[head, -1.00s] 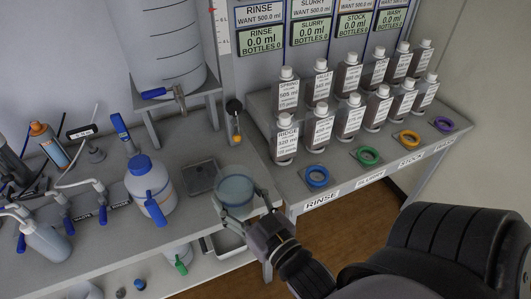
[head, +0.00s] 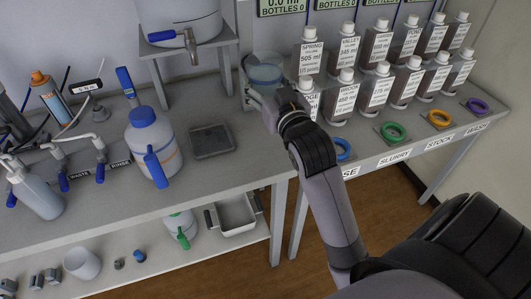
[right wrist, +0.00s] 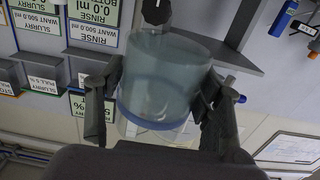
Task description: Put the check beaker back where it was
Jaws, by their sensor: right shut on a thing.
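The check beaker (head: 265,76) is a clear, wide beaker with bluish liquid in it. My right gripper (head: 262,98) is shut on it, one finger on each side. The beaker is toward the back of the left bench, beside the left end of the bottle rows. In the right wrist view, the beaker (right wrist: 165,75) fills the middle between the two dark fingers of my right gripper (right wrist: 158,112). I cannot tell whether its base touches a surface. My left gripper is not in view.
A dark square plate (head: 212,141) lies empty on the bench (head: 215,180). A blue-capped white jug (head: 153,145) stands left of it. Labelled bottles (head: 347,100) crowd close right of the beaker. A tank with a tap (head: 188,42) stands left of it. Coloured rings (head: 391,131) line the right bench.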

